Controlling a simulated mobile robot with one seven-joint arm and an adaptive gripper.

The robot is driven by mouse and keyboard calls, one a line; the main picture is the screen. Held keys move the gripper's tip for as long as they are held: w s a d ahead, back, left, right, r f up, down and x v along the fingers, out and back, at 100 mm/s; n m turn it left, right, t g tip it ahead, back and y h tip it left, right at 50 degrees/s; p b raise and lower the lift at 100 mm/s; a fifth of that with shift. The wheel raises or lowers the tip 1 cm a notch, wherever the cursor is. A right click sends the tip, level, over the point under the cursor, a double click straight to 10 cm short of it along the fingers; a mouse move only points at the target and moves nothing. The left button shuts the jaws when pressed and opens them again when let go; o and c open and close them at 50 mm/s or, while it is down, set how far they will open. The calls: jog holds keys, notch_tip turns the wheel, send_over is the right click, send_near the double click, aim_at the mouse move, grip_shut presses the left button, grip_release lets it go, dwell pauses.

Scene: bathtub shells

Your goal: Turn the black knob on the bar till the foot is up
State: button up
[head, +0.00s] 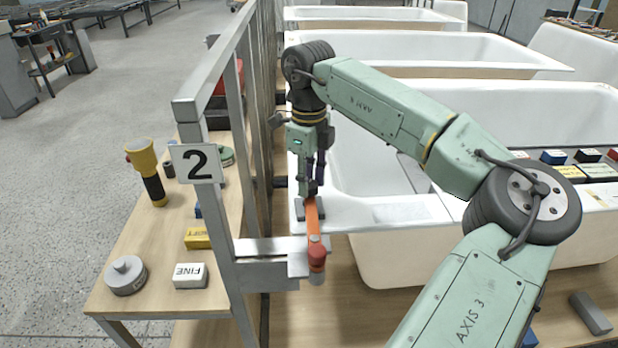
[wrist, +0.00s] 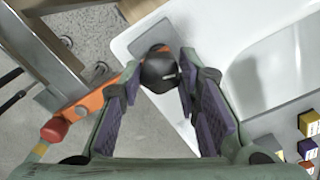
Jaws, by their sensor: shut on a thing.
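The orange bar (head: 313,219) reaches from a bracket on the steel frame over the rim of the white bathtub (head: 365,217); its near end has a red cap (head: 317,252). In the wrist view the bar (wrist: 92,104) runs diagonally, with the red cap (wrist: 54,129) at lower left. The black knob (wrist: 160,69) is at the bar's far end, with a pale mark on it. My gripper (head: 311,190) points down over it, shut on the knob, a finger on each side (wrist: 160,82). The foot is hidden under knob and fingers; I cannot tell its height.
A steel frame with a "2" sign (head: 196,163) stands close left of my gripper. Behind it a wooden bench (head: 165,250) holds a yellow-and-black torch (head: 147,172), a white "FINE" block (head: 190,275) and a grey weight (head: 125,275). Coloured blocks (head: 568,172) sit on the tub at right.

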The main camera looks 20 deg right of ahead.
jog(key=n, duration=0.5)
jog(key=shift+n, duration=0.3)
jog(key=n, duration=0.5)
jog(key=shift+n+p, duration=0.3)
jog(key=n, duration=1)
jog(key=shift+s, duration=0.1)
jog(key=o, duration=1.2)
